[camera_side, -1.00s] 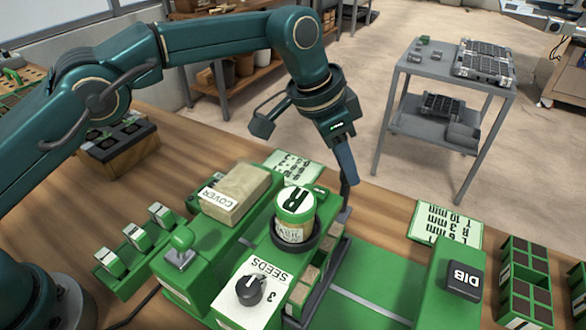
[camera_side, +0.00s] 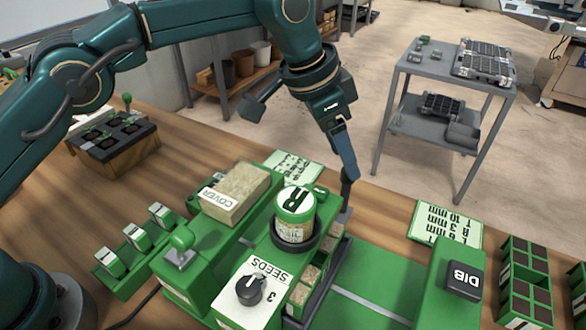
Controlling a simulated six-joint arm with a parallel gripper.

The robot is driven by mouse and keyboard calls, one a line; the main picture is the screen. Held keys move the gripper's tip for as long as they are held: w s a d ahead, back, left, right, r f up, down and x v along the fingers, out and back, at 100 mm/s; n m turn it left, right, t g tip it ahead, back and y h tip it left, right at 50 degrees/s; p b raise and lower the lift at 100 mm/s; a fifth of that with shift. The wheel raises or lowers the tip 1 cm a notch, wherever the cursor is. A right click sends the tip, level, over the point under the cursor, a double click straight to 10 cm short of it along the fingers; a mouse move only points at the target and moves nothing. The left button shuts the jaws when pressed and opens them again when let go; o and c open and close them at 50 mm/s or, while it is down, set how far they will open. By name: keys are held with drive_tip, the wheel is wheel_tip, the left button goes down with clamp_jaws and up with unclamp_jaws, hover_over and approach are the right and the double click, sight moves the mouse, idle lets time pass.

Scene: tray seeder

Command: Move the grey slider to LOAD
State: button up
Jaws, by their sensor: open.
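A small grey tab (camera_side: 345,214), which looks like the grey slider, shows at the far end of a dark rail (camera_side: 327,268) along the right side of the green seeder (camera_side: 215,250). I cannot read a LOAD mark. My gripper (camera_side: 347,188) points down just above the tab. Its fingers overlap in this view, so the gap between them is hidden, but they are open. I cannot tell whether they touch the tab or stand around it. A row of soil-filled cells (camera_side: 311,273) lies beside the rail, partly hidden by the seeder.
A jar marked R (camera_side: 295,222) stands on the seeder close to my gripper. A COVER block (camera_side: 236,190), a SEEDS dial (camera_side: 249,291) and a green knob (camera_side: 182,240) are to its left. The DIB unit (camera_side: 464,281) is at right. Green bed between is clear.

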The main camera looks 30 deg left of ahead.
drive_tip(key=shift+v, duration=1.2)
drive_tip(key=shift+d, duration=0.2)
drive_tip(key=c, duration=0.7)
drive_tip(key=shift+s+d+f, duration=0.25)
drive_tip(key=shift+f, duration=0.05)
clamp_jaws()
drive_tip(key=a+r+n+h, duration=0.35)
drive_tip(key=a+n, duration=0.25)
drive_tip(key=a, duration=0.6)
drive_tip(key=w+d+f, duration=0.2)
drive_tip(key=d+f, duration=0.5)
drive_tip(key=d, duration=0.2)
drive_tip(key=shift+f, duration=0.3)
